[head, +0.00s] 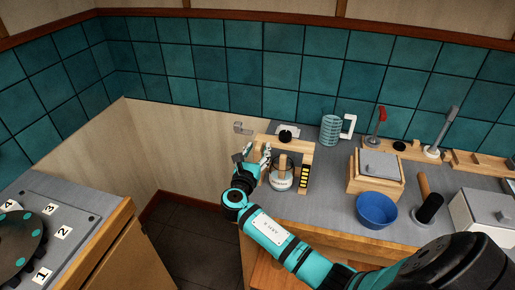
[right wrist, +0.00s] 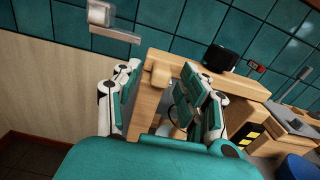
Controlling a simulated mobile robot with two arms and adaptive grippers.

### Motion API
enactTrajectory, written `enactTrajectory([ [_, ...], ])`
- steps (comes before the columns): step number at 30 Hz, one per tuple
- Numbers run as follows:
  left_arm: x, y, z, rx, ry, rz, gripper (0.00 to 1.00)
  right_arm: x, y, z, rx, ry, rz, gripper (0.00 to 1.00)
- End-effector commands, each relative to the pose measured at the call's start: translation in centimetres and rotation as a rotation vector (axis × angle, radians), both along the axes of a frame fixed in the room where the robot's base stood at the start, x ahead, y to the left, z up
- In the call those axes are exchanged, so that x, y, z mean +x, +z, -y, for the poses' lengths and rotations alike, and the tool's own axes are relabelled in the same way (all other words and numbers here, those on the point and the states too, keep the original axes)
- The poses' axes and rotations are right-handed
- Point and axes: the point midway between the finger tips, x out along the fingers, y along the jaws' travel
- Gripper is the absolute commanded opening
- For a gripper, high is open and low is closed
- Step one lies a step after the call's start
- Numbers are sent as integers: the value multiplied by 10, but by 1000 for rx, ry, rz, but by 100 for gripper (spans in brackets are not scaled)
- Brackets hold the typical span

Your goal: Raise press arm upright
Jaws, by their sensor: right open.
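The wooden press (head: 307,150) stands at the left end of the grey counter, with a black knob (head: 286,132) on its top beam. A round glass-like vessel (head: 281,184) with an upright wooden piece sits inside the frame. My right gripper (head: 257,153) is at the press's left side. In the right wrist view it (right wrist: 160,78) is open, its fingers either side of a light wooden peg-like part (right wrist: 160,74) near the frame's corner. I cannot tell whether that part is the press arm, or whether a finger touches it. My left gripper is out of view.
A metal bracket (head: 243,128) is on the wall behind the press. To the right are a teal ribbed cup (head: 331,129), a wooden box (head: 378,180), a blue bowl (head: 376,211) and levers (head: 443,130). A gap with dark floor (head: 188,222) lies left of the counter.

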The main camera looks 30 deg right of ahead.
Motion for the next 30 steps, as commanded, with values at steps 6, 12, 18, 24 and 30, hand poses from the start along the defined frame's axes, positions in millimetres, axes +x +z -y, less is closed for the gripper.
enactTrajectory([
  [6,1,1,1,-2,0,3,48,2,0,2,0,1,0,42],
  [12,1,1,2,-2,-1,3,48,2,0,2,0,1,0,31],
  [18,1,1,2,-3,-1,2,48,2,0,2,0,1,0,4],
  [24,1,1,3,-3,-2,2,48,2,0,2,0,1,0,0],
  [30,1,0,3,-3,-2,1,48,2,0,2,1,1,1,0],
])
